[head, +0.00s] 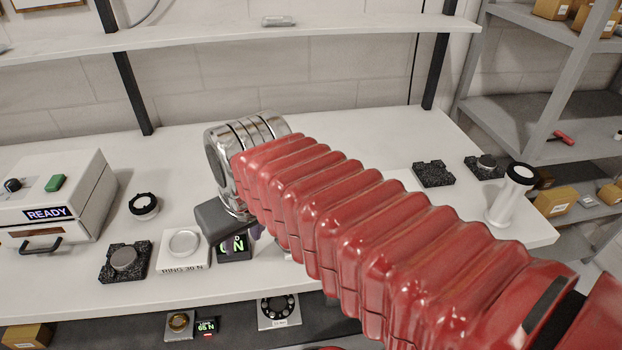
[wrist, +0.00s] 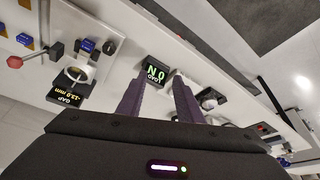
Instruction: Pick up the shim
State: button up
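I cannot pick out the shim for certain in either view. A small flat greyish piece (head: 278,21) lies on the upper shelf in the head view, but I cannot tell if it is the shim. My gripper shows in the wrist view (wrist: 160,80) with its two dark purple fingers spread apart and nothing visible between them. A black display with green "N" lettering (wrist: 155,71) lies beyond the fingertips. In the head view my gripper is over the bench's front part, mostly hidden behind my wrist, near that display (head: 236,250).
A "READY" box (head: 75,195) stands at left on the bench (head: 330,265). A dark pad with a disc (head: 124,262) and a "RING" block (head: 183,252) are left of my gripper. A white post (head: 508,200) stands at right. A GAP display (wrist: 70,96) shows in the wrist view.

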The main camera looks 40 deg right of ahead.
jog(key=w+d+m+g, duration=0.3)
jog(key=d+m+g, duration=0.1)
jog(key=d, duration=1.5)
jog(key=shift+d+f+m+y, duration=0.25)
jog(key=shift+d+m+y, duration=0.1)
jog(key=shift+m, duration=0.35)
jog(key=shift+f, duration=0.15)
notch_tip(320, 180, down, 14)
jog(key=shift+r, duration=0.2)
jog(key=shift+c, duration=0.2)
jog(key=c, duration=0.7)
